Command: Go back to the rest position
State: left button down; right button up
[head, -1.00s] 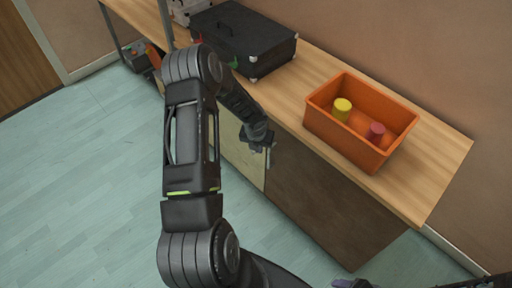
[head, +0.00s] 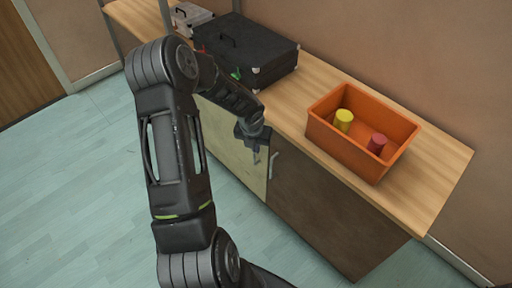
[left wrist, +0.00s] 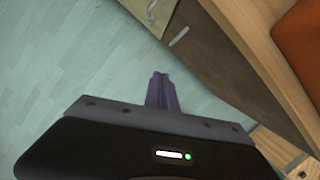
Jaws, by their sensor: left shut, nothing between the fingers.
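My left gripper (head: 256,156) is shut and empty. It hangs in front of the cabinet, below the front edge of the wooden counter top (head: 440,170). In the left wrist view its closed fingers (left wrist: 161,92) point over the floor, with the cabinet doors just beyond. My right gripper does not show in the views now.
An orange bin (head: 342,165) on the counter holds a yellow cylinder (head: 343,121) and a red cylinder (head: 377,144). A black case (head: 247,52) and a grey case (head: 190,17) stand further left. The pale floor (head: 75,190) left of the cabinet is clear.

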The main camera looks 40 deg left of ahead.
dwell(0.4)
pick_arm(q)
jog(key=s+d+f+n+t+h, duration=0.1)
jog(key=d+f+n+h, duration=0.15)
jog(key=d+n, duration=0.8)
jog(key=d+f+n+t+h, duration=0.1)
jog(key=d+f+n+h, duration=0.15)
jog(key=d+n, duration=0.8)
jog(key=s+d+f+n+g, duration=0.2)
jog(key=s+d+n, duration=0.4)
jog(key=s+d, duration=0.2)
jog(key=s+d+f+n+g, duration=0.2)
jog(key=s+d+f+n, duration=0.1)
jog(key=s+d+n, duration=0.3)
jog(key=s+d, duration=0.2)
jog(key=s, duration=0.2)
jog(key=shift+s+f, duration=0.3)
jog(key=shift+s, duration=0.05)
jog(key=shift+d, duration=0.1)
